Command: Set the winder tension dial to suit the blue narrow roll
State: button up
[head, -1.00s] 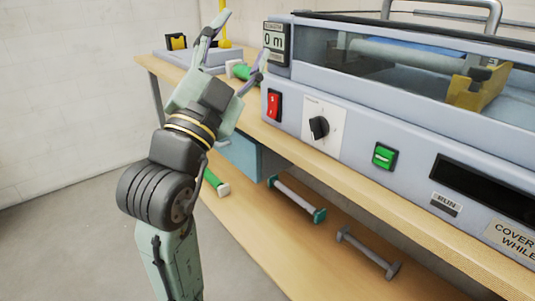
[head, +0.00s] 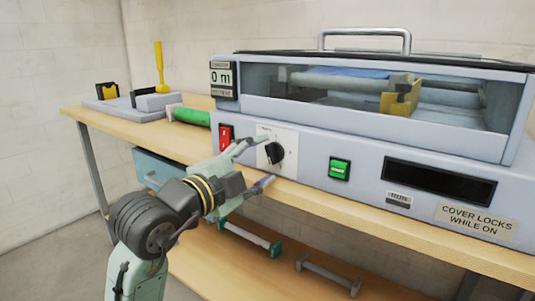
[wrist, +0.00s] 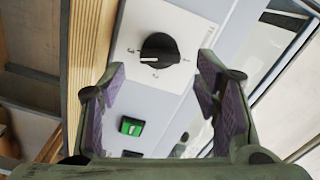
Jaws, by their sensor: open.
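The tension dial is a black knob (head: 274,153) on a white plate (head: 288,136) on the laminator's front panel. In the wrist view the knob (wrist: 159,50) has a white pointer line, and small marks sit around it on the plate; most are too small to read. My gripper (head: 264,160) is open in front of the panel, at the dial. In the wrist view its two fingers (wrist: 158,85) are spread wide, and the knob appears beyond and between them, untouched. A blue roll (head: 362,72) shows partly behind the laminator's clear cover.
A red switch (head: 226,138) is left of the dial and a green button (head: 339,169) right of it. A counter (head: 222,79) reads 0 m. A green roll (head: 192,117) lies on the bench (head: 400,226). Bare cores (head: 328,275) lie on the lower shelf.

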aim_at(270, 155)
jog(key=shift+x, duration=1.7)
jog(key=shift+c, duration=0.6)
jog(key=c, duration=1)
